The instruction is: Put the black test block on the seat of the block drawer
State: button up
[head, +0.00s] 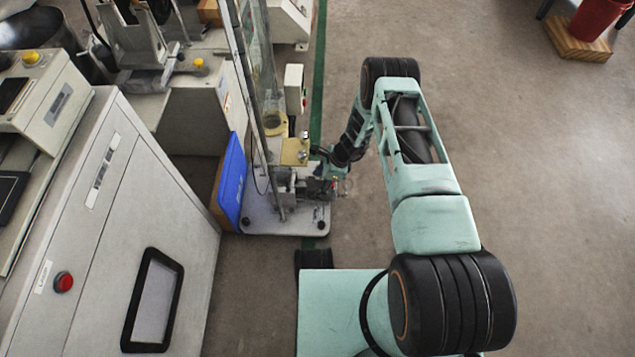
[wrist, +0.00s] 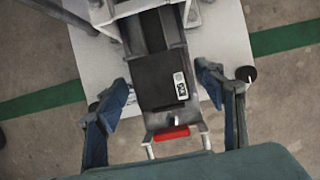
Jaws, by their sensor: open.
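The black test block (wrist: 155,88) shows in the wrist view as a dark box with a white label on its right side. It appears to lie on the grey block drawer (wrist: 158,119), which has a red strip at its near end. Any part of the seat under the block is hidden. My gripper (wrist: 162,79) is open, with one finger on each side of the block and a visible gap to it. In the head view my gripper (head: 336,184) is beside the test stand, and the block cannot be made out there.
The test stand's pale base plate (head: 262,222) rests on the floor, with a tall clear column above. A blue panel (head: 230,180) and a grey cabinet (head: 150,190) stand close on the left.

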jog(key=v, duration=1.2)
